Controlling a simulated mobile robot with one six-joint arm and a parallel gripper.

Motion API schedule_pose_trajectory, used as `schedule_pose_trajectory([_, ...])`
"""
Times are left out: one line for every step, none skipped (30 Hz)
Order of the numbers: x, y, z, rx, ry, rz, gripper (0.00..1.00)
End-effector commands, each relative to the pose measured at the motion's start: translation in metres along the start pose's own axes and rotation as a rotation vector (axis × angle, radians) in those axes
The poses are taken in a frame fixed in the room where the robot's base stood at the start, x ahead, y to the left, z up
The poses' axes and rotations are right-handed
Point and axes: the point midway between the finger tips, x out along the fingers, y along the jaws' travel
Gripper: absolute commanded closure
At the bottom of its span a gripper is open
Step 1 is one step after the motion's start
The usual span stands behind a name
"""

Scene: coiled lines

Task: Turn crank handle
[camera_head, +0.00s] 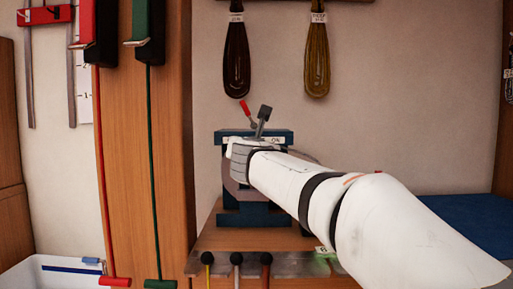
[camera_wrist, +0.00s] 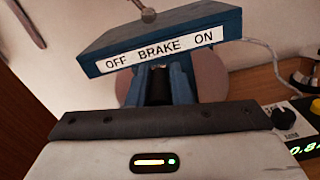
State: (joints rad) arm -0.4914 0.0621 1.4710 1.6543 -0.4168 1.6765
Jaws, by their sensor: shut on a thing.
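The winch stands on a wooden bench, with a blue frame (camera_head: 255,217) and a grey-brown round drum partly behind my wrist. In the wrist view its blue top (camera_wrist: 160,38) bears a label reading OFF, BRAKE, ON. A brake lever with a red tip (camera_head: 245,110) leans left, toward OFF; its grey lower end (camera_wrist: 148,14) shows at the top of the wrist view. My gripper (camera_head: 238,160) is at the front of the winch, shut on the crank handle.
Three black-knobbed levers (camera_head: 237,259) line the bench front. Coiled lines (camera_head: 236,55) hang on the wall above. Red (camera_head: 97,35) and green (camera_head: 142,35) holders with cords are on the wooden post at left. A white bin (camera_head: 40,272) stands lower left. A digital display (camera_wrist: 304,149) is at right.

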Motion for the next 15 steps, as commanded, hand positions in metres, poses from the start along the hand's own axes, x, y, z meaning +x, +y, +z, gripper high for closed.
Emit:
schedule_pose_trajectory([0.0013, 0.0017, -0.0076, 0.001, 0.012, 0.003, 1.0])
schedule_pose_trajectory([0.0013, 0.0017, -0.0077, 0.001, 0.012, 0.004, 1.0])
schedule_pose_trajectory([0.0013, 0.0017, -0.0074, 0.001, 0.011, 0.003, 0.78])
schedule_pose_trajectory([0.0013, 0.0016, -0.007, 0.0, 0.011, 0.003, 0.76])
schedule_pose_trajectory([0.0012, 0.0014, -0.0065, 0.0, 0.01, 0.003, 0.73])
schedule_pose_trajectory([0.0011, 0.0013, -0.0058, 0.0, 0.009, 0.003, 0.7])
schedule_pose_trajectory([0.001, 0.0011, -0.0052, 0.0, 0.008, 0.002, 0.67])
schedule_pose_trajectory([0.0009, 0.001, -0.0047, 0.0, 0.007, 0.002, 0.65])
schedule_pose_trajectory([0.0008, 0.0008, -0.0041, 0.0, 0.006, 0.002, 0.62])
schedule_pose_trajectory([0.0007, 0.0008, -0.0037, 0.0, 0.006, 0.002, 0.61])
schedule_pose_trajectory([0.0007, 0.0006, -0.0034, 0.0, 0.005, 0.002, 0.61])
schedule_pose_trajectory([0.0006, 0.0005, -0.003, 0.0, 0.005, 0.001, 0.61])
schedule_pose_trajectory([0.0006, 0.0004, -0.0028, 0.0, 0.004, 0.001, 0.61])
schedule_pose_trajectory([0.0005, 0.0004, -0.0025, 0.0, 0.004, 0.001, 0.61])
schedule_pose_trajectory([0.0004, 0.0003, -0.0022, -0.001, 0.003, 0.001, 0.61])
